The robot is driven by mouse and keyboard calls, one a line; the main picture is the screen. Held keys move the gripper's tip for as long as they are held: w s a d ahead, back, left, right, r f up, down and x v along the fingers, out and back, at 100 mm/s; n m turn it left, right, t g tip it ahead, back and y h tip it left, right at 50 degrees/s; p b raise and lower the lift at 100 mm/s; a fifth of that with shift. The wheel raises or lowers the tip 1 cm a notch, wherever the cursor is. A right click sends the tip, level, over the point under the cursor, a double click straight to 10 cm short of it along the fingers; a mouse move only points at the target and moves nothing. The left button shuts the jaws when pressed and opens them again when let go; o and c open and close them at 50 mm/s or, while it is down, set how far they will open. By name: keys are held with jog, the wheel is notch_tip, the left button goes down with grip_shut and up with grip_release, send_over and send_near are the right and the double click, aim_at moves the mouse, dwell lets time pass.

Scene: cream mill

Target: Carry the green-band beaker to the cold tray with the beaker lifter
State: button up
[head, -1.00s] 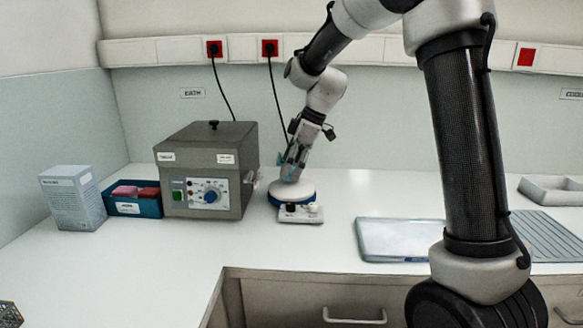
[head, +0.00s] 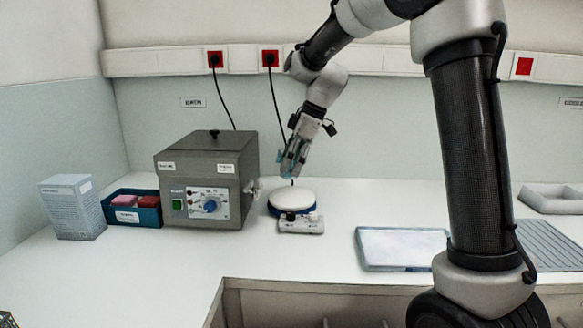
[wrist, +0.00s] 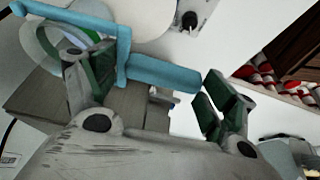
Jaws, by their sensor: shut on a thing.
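My gripper (head: 293,165) is above the round white hotplate (head: 292,198) in the head view. It is shut on the blue beaker lifter (wrist: 160,73), whose handle lies between the fingers in the wrist view. The lifter's frame runs to the upper left there, beside a clear round glass rim with a little green, which looks like the green-band beaker (wrist: 42,40). I cannot tell exactly how the lifter sits around it. In the head view the beaker is too small to make out. A pale flat tray (head: 400,262), apparently the cold tray, lies on the counter to the right.
A grey bath box (head: 207,178) with dials stands left of the hotplate. A blue bin (head: 134,216) and a pale carton (head: 72,208) stand farther left. A ribbed drainer (head: 553,245) and a grey basin (head: 556,203) are at right. The counter between hotplate and tray is clear.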

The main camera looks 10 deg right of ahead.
jog(key=shift+r, duration=1.8)
